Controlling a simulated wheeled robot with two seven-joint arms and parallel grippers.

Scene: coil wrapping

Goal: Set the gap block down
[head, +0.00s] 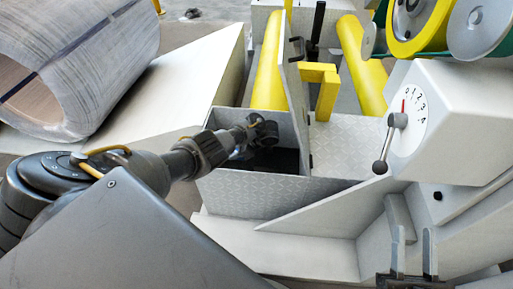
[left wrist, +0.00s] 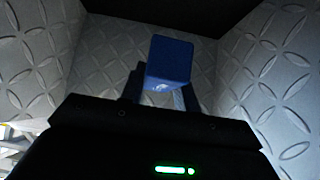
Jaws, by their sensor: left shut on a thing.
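The gap block, a blue block (left wrist: 170,62), shows in the left wrist view between the fingers of my left gripper (left wrist: 160,95), which is shut on it. Patterned metal walls surround the block on several sides, with a dark area beyond it. In the head view my left arm reaches into an open-topped metal bin (head: 235,192); the block and left fingertips are hidden there. I cannot tell whether the block touches the bin floor.
A grey machine housing with a dial and lever (head: 396,120) stands right of the bin. A yellow bracket (head: 320,88) and yellow posts (head: 362,65) rise behind it. A large wrapped coil (head: 85,60) lies at upper left beside a pale sloping panel (head: 185,80).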

